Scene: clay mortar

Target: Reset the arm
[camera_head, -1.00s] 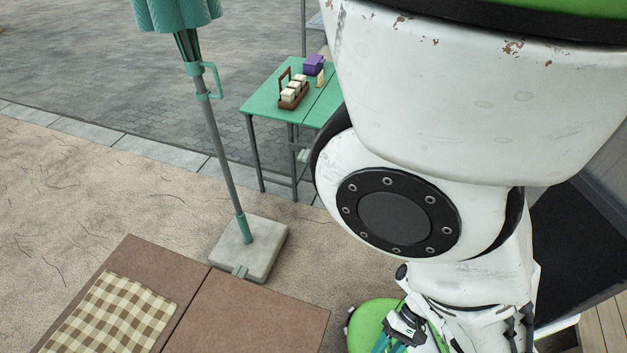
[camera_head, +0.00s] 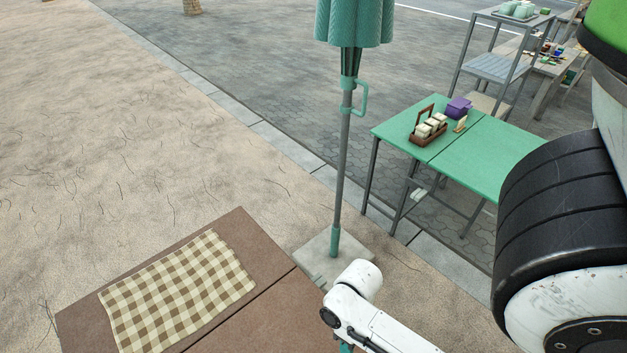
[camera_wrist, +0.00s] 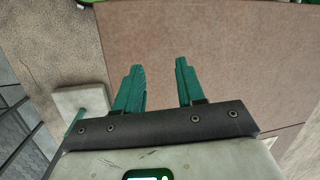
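My gripper (camera_wrist: 160,85) shows in the wrist view with its two green fingers apart and nothing between them. It is above the brown table (camera_wrist: 220,40), whose bare top fills much of that view. In the head view, part of my white arm reaches in from the lower right over the near edge of the brown table (camera_head: 275,318). The fingers are mostly hidden there.
A checkered cloth (camera_head: 178,290) lies on the brown table. A closed green umbrella (camera_head: 352,40) stands on a pale base (camera_head: 312,255) behind it. A green table (camera_head: 485,160) holds a brown caddy (camera_head: 428,128) and a purple box (camera_head: 458,107). A grey shelf (camera_head: 492,67) stands farther back.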

